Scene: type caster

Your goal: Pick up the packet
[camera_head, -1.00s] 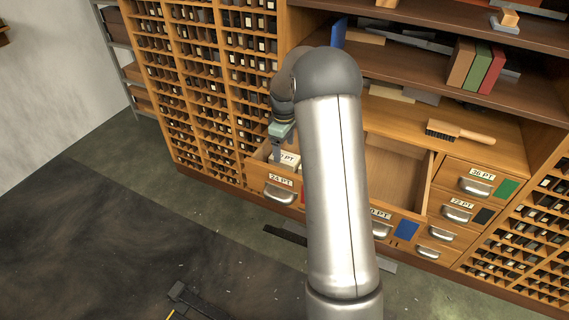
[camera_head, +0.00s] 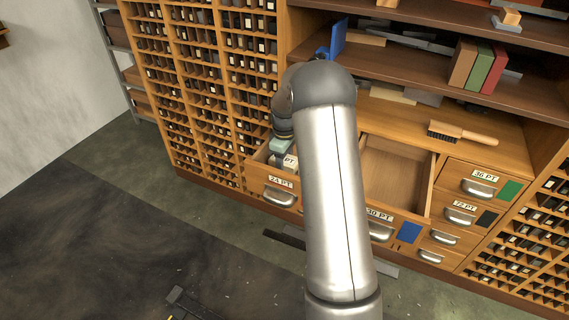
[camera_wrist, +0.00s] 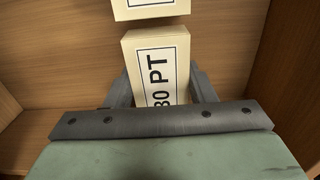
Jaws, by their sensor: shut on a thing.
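A cream packet (camera_wrist: 158,58) with a black-framed label, which seems to read "30 PT", lies between the fingers of my gripper (camera_wrist: 160,88) in the wrist view. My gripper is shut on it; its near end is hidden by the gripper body. In the head view my gripper (camera_head: 281,152) reaches down into the open drawer marked 24 PT (camera_head: 279,183), and a bit of a white packet (camera_head: 290,162) shows beside it. A second cream packet (camera_wrist: 150,8) lies just beyond the held one in the wrist view. Wooden drawer surface surrounds both.
An empty open drawer (camera_head: 395,178) stands to the right, behind my arm. Shut drawers, including 36 PT (camera_head: 480,182), are farther right. A brush (camera_head: 462,133) lies on the counter. Type cases (camera_head: 205,90) rise on the left. Shelves (camera_head: 420,75) overhang above.

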